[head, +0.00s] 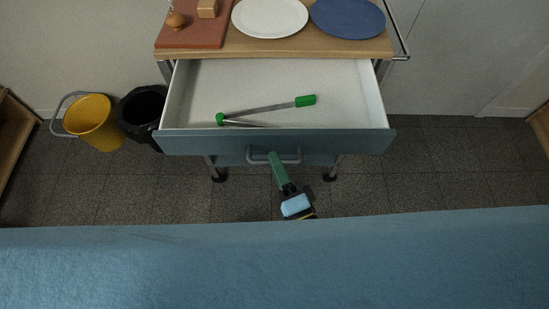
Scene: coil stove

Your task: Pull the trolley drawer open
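The trolley drawer (275,142) stands pulled well out from under the wooden trolley top (318,47). Its front is dark blue-grey and its inside is white. A grey bar handle (290,161) is on the drawer front. My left gripper is not in view.
Thin green-ended utensils (268,108) lie in the drawer. A white plate (270,17), a blue plate (348,17) and a reddish board (195,36) are on top. A yellow bucket (94,123) and black bin (143,115) stand left. Floor at right is clear.

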